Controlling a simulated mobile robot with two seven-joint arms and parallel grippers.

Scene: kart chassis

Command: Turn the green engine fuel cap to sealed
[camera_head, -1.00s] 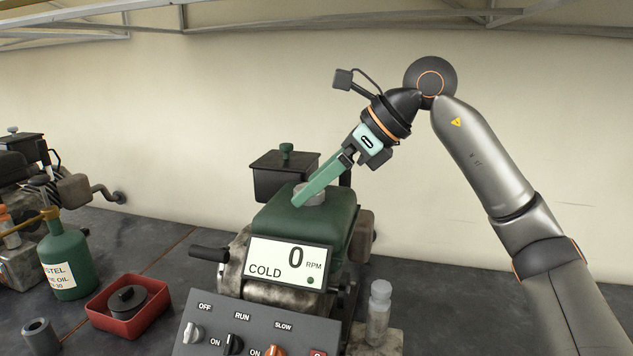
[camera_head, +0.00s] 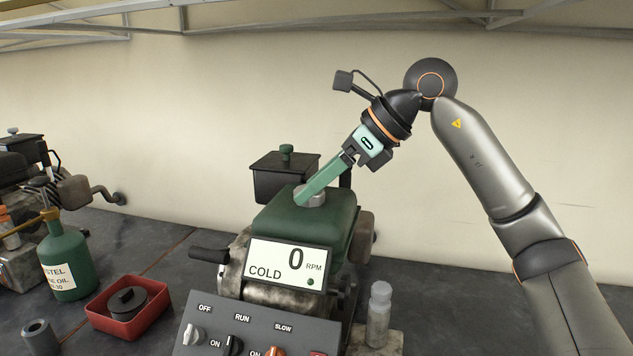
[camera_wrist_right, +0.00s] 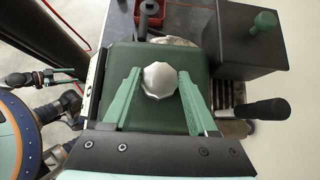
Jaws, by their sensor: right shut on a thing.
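The green engine tank (camera_head: 325,222) stands in the middle of the bench, with a silvery many-sided fuel cap (camera_head: 312,197) on top. In the right wrist view the cap (camera_wrist_right: 160,80) sits between my two green fingers. My right gripper (camera_head: 305,195) comes down at a slant from the upper right and is shut on the cap, one finger on each side. In the head view the fingers hide part of the cap. No mark showing the cap's turn is readable.
A display (camera_head: 288,262) reading COLD and 0 RPM and a grey switch panel (camera_head: 262,330) stand in front. A black box (camera_head: 278,180) with a green knob is behind. A red tray (camera_head: 128,308), an oil bottle (camera_head: 66,262) and a small clear bottle (camera_head: 379,315) stand nearby.

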